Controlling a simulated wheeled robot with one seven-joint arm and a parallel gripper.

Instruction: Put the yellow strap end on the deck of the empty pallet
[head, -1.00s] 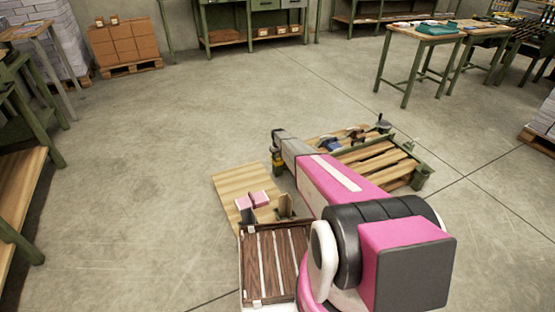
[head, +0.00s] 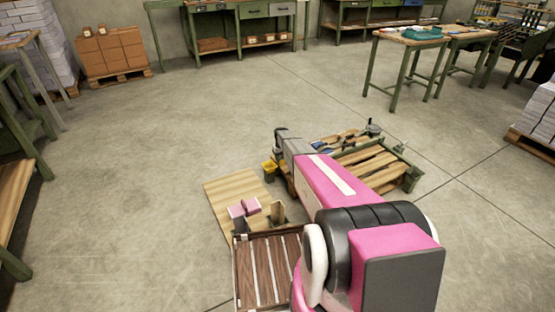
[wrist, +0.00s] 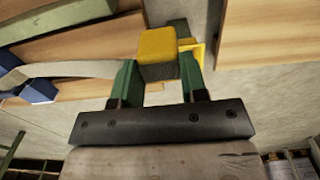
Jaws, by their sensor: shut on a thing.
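The yellow strap end (wrist: 157,46) is a chunky yellow block between the green fingers of my gripper (wrist: 158,78), which is shut on it. A pale grey strap (wrist: 75,69) runs left from it in the wrist view. In the head view the yellow piece (head: 268,166) shows beside the end of my arm, between a flat wooden board and a slatted pallet. The slatted wooden pallet (head: 374,164) has green edge parts and lies to the right of my arm. Tools lie along its far left side, and its nearer slats look bare. My arm hides part of it.
The wooden board (head: 222,193) on the floor bears pink-topped blocks (head: 244,208). A dark slatted crate (head: 262,270) stands close in front of me. A blue piece (wrist: 38,86) lies near the strap. Benches stand far back. The floor at left is open.

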